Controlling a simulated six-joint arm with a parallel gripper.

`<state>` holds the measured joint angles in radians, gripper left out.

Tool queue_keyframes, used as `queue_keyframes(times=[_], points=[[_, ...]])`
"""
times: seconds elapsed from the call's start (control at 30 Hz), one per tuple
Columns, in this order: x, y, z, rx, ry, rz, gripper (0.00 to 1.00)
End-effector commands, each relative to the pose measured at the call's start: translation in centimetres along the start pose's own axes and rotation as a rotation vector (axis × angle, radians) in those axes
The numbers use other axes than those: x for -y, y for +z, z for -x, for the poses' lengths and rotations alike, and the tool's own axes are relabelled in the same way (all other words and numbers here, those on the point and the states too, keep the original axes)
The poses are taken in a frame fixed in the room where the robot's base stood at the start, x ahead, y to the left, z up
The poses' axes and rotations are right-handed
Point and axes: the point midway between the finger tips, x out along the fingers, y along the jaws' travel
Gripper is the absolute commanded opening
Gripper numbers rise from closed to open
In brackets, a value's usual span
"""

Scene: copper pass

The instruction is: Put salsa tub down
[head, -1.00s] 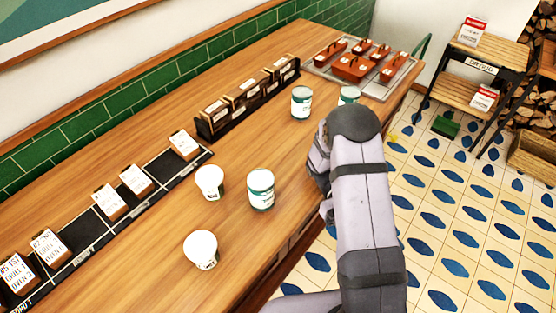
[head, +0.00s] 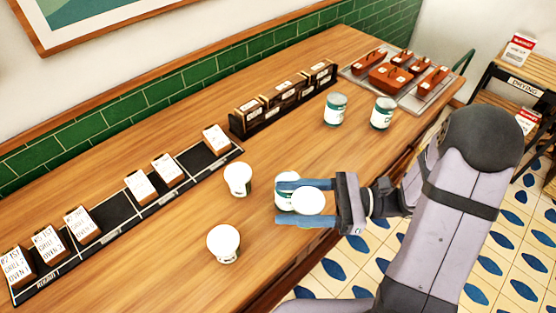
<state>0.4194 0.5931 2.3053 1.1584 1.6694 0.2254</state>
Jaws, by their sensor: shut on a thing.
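My gripper (head: 279,203) reaches in from the right with its two blue fingers shut on a tub with a round white lid (head: 308,201). I see this tub from above, its label is hidden, and I cannot read whether it is the salsa tub. It overlaps a white tub with a green label (head: 284,183), partly hidden behind the fingers. I cannot tell whether the two touch, or how high the held tub is above the wooden counter (head: 190,275).
Two white-topped tubs (head: 238,179) (head: 223,243) stand to the left. Two green-labelled tubs (head: 335,110) (head: 382,112) stand farther back. A black rail with cards (head: 110,213), a dark rack (head: 275,105) and a tray of brown boxes (head: 352,78) line the back. Some counter between is bare.

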Motion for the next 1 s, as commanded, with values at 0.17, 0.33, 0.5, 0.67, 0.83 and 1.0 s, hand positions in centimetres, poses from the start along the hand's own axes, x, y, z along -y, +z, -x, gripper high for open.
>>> queue_keyframes(times=[0.17,0.33,0.5,0.67,0.83,1.0], points=[[3.8,0.9,1.7,0.001,-0.259,0.001,0.27],[6.4,1.3,3.7,0.002,-0.446,0.001,0.27],[8.8,0.7,4.1,0.001,-0.486,0.005,0.27],[11.4,0.3,3.3,0.001,-0.455,0.006,0.27],[14.7,0.2,1.6,0.002,-0.417,0.008,0.27],[18.8,0.7,-1.4,0.003,-0.372,0.01,0.27]])
